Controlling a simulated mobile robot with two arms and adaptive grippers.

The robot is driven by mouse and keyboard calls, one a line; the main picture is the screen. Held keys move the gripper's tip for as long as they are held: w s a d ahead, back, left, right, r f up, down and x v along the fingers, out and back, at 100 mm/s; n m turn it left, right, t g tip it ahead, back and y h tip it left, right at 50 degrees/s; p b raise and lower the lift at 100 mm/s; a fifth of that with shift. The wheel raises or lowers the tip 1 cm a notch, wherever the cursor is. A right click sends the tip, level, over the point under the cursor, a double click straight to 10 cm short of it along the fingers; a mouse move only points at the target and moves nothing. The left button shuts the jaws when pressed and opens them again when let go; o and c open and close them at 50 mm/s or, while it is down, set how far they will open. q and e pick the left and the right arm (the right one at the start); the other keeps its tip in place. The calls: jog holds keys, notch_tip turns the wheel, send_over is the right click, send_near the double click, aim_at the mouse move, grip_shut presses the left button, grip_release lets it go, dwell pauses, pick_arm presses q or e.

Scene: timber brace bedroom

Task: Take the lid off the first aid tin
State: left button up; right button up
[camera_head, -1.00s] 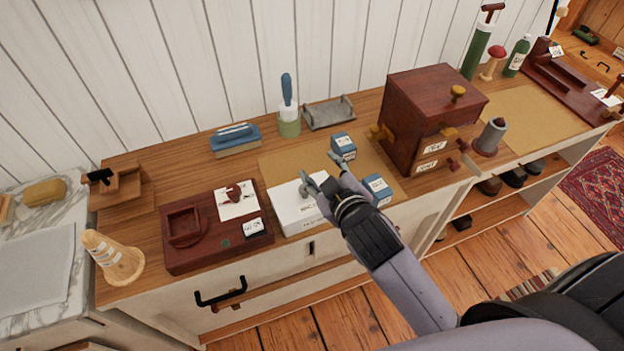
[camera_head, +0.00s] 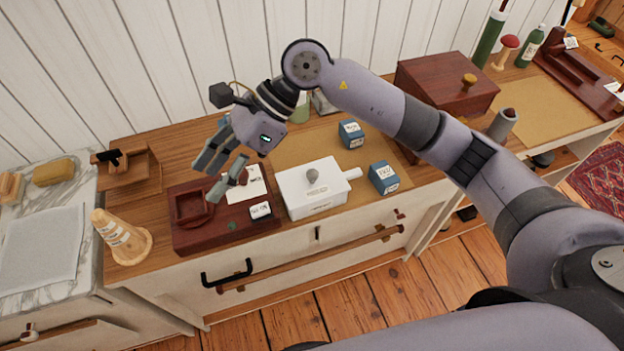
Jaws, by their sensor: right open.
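The first aid tin (camera_head: 322,207) is a white box with small dark lettering on its front, standing on the wooden worktop in the head view. My right arm arches over the back of the worktop. My left gripper is not in view.
Two blue boxes (camera_head: 351,133) (camera_head: 383,178) stand right of the tin. A red wooden cabinet (camera_head: 440,80) stands behind my arm. Bare mat (camera_head: 290,150) shows behind the tin.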

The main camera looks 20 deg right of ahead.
jog(key=w+d+f+t+h, duration=0.2)
jog(key=w+d+h, duration=0.35)
jog(key=d, duration=0.45)
jog(key=h+p, duration=0.4)
send_over(312, 173)
jog(key=f, duration=1)
jog(key=shift+s+a+f, duration=0.2)
jog(key=shift+s+f, duration=0.05)
jog(key=shift+f, duration=0.1)
jog(key=f+p, duration=0.1)
jog(key=f, duration=0.2)
jog(key=f+p, duration=0.1)
jog(key=shift+w+d+f+p, duration=0.25)
jog(key=shift+f+p, duration=0.1)
jog(key=shift+f, duration=0.35)
jog(key=shift+c, duration=0.3)
grip_shut()
